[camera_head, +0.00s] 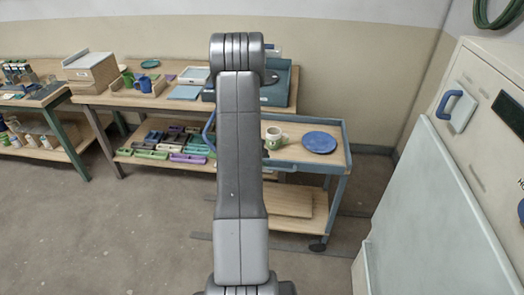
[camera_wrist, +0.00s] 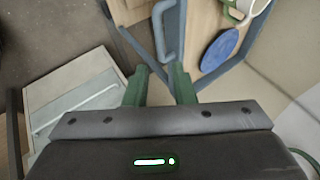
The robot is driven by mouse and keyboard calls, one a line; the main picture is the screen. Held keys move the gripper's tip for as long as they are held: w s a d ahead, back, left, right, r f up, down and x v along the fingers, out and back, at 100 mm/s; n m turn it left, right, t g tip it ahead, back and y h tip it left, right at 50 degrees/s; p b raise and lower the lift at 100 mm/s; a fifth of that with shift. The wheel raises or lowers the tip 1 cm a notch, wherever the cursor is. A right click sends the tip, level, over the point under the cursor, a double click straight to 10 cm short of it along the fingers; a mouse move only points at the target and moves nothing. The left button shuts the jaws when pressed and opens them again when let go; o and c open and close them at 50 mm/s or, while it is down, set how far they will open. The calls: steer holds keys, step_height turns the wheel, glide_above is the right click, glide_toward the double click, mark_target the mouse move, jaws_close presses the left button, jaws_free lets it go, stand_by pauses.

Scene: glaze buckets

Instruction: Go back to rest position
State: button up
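My gripper (camera_wrist: 160,84) shows in the wrist view with its two green fingers apart and nothing between them. Beyond the fingertips is the blue frame and push handle (camera_wrist: 165,32) of a cart. In the head view my raised arm stands in the middle of the picture and hides part of the cart and the workbench. I cannot make out the fingers there. The cart (camera_head: 342,158) carries a pale green mug (camera_head: 275,137) and a blue plate (camera_head: 319,142) on its top. The plate (camera_wrist: 220,49) and part of the mug also show in the wrist view.
A large pale kiln-like cabinet (camera_head: 425,215) with a blue handle stands close at the right. A long wooden workbench (camera_head: 125,100) with boxes, cups and trays runs along the back wall. Another table stands at the far left. The grey floor (camera_head: 120,235) at left front is clear.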

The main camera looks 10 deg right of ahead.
mark_target(279, 169)
steer(key=p+x, duration=0.2)
steer(key=x, duration=1.1)
steer(key=shift+w+d+f, duration=0.2)
steer(key=shift+d+f, duration=0.05)
steer(key=shift+f, duration=0.05)
steer(key=b+v, duration=0.2)
steer(key=v, duration=1.2)
steer(key=p+x, duration=0.2)
steer(key=x, duration=1.2)
steer(key=shift+f, duration=0.2)
steer(key=shift+f+b, duration=0.2)
steer(key=shift+b, duration=0.6)
steer(key=b, duration=0.1)
steer(key=t+b, duration=0.1)
steer(key=b, duration=0.1)
steer(key=shift+s+a+f, duration=0.1)
steer(key=shift+s, duration=0.15)
steer(key=shift+s+t+h+b, duration=0.15)
steer(key=shift+t+h+b, duration=0.2)
steer(key=shift+b, duration=0.95)
